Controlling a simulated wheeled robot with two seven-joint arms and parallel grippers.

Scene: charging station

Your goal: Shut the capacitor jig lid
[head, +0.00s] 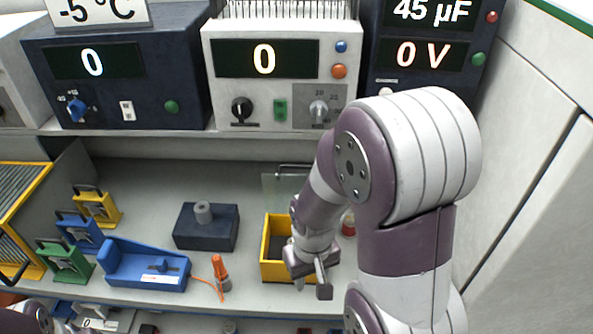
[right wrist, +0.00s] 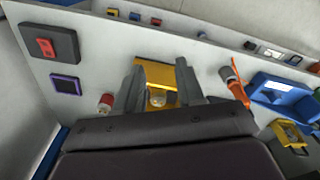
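The capacitor jig is a yellow open-topped box (head: 265,270) on the bench, partly hidden by my right arm in the head view. Its clear lid (head: 280,192) appears to stand raised at the box's back, with a dark handle bar along its top edge. The right wrist view shows the yellow jig (right wrist: 157,72) with a pale round part in it. My right gripper (head: 312,286) is over the front right of the jig; its two fingers are apart and empty in the right wrist view (right wrist: 159,85). Part of my left arm shows at the bottom left; its fingers are unclear.
A dark block with a grey cylinder (head: 204,228), a blue fixture (head: 147,267) and an orange-handled probe (head: 220,272) lie left of the jig. A red-topped part (head: 348,224) is at its right. Instruments (head: 265,75) stand on the shelf above.

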